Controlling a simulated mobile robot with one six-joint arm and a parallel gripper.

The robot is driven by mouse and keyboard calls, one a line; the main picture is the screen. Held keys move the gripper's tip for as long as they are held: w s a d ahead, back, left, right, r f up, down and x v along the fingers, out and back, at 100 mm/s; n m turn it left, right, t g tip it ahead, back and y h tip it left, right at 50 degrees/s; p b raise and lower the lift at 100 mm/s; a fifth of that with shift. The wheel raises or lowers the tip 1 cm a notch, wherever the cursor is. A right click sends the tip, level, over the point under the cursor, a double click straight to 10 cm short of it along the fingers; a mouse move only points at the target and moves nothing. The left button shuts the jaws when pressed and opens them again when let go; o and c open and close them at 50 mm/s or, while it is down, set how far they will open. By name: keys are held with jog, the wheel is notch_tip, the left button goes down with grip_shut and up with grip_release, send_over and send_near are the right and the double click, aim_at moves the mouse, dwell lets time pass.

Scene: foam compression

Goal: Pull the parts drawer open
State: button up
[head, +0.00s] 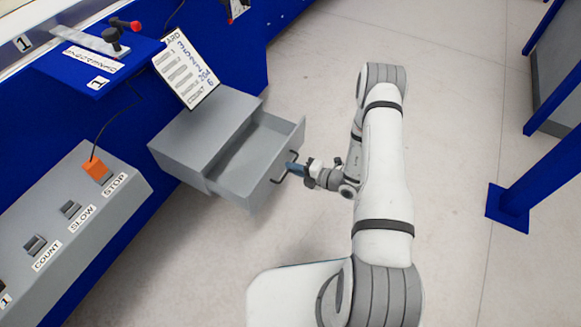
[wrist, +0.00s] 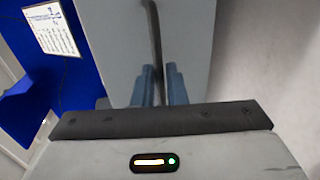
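The grey parts drawer (head: 262,165) stands well out of its grey cabinet (head: 190,140) in the head view, and its empty-looking inside shows. Its dark bar handle (head: 283,177) is on the front face. My gripper (head: 294,169) is at the handle, reaching in from the right. In the wrist view the two blue fingers (wrist: 159,70) stand on either side of the dark handle bar (wrist: 154,32) with little gap, shut on it. The grey drawer front (wrist: 115,45) fills the view behind the handle. The finger contact itself is partly hidden.
A sheet with printed figures (head: 186,68) stands on the cabinet. A grey button panel (head: 65,225) is at the left, beside the blue bench (head: 235,55). A blue post (head: 520,195) stands at the right. The floor (head: 455,130) between is clear.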

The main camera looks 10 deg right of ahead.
jog(key=o, duration=0.4)
jog(key=shift+w, duration=0.1)
jog(key=shift+c, duration=0.2)
jog(key=shift+d, duration=0.1)
jog(key=p+v, duration=0.2)
jog(key=v, duration=0.5)
jog(key=shift+s+d, duration=0.3)
jog(key=shift+r, duration=0.1)
